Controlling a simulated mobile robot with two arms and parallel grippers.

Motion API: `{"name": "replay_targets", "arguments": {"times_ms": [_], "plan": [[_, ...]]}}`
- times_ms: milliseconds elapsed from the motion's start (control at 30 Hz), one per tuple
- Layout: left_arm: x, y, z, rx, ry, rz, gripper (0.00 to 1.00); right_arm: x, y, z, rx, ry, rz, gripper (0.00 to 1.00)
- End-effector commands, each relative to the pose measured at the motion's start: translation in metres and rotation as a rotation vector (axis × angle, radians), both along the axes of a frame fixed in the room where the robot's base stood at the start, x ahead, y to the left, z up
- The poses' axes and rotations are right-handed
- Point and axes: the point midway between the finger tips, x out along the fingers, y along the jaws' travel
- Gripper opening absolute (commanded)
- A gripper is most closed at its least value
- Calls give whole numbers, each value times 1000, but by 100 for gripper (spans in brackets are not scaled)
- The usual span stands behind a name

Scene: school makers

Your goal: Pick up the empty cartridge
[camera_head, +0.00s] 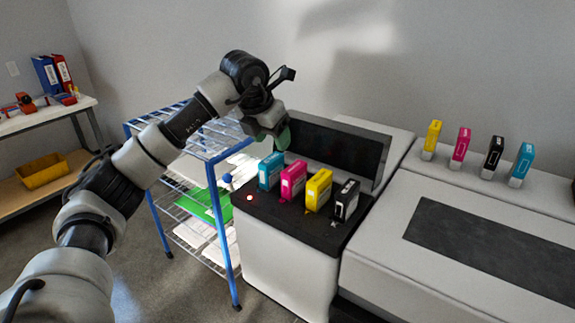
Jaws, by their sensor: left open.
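Cyan (269,171), magenta (292,181), yellow (318,190) and black (344,201) cartridges stand in a row in the dark tray (318,236) of the open printer. A small red light (249,198) glows on the tray, nearest the cyan cartridge. Which cartridge is empty cannot be read from their looks. My left gripper (277,136) is open and empty, above and behind the cyan cartridge, pointing down and apart from it. The gripper partly blocks the raised lid. My right gripper is out of view.
More yellow (432,139), magenta (460,146), black (492,158) and cyan (521,164) cartridges stand on the ledge at right. The raised printer lid (335,152) is behind the tray. A blue wire rack (229,235) stands close on the left.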

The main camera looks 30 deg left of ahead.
Motion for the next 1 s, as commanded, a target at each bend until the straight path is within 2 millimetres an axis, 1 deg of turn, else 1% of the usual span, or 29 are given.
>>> {"name": "replay_targets", "arguments": {"times_ms": [33,67,133,233,333,400,467,567,700,800,900,1000], "plan": [[-1,6,1,14,6,16,60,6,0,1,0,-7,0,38],[-1,8,-1,19,11,21,60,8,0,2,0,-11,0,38],[2,9,-9,24,14,25,60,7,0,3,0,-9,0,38],[8,8,-25,24,16,23,60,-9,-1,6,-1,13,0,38],[14,7,-38,22,14,21,60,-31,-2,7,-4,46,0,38],[16,7,-44,22,12,21,60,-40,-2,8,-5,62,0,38],[17,7,-48,22,12,21,60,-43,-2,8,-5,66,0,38],[19,9,-55,20,14,22,60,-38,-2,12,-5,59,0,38],[24,13,-74,20,15,20,60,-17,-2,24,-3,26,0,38],[29,13,-88,20,14,20,60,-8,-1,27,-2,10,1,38],[32,12,-96,20,12,20,60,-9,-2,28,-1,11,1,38],[33,13,-99,21,10,21,60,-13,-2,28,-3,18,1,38]]}}
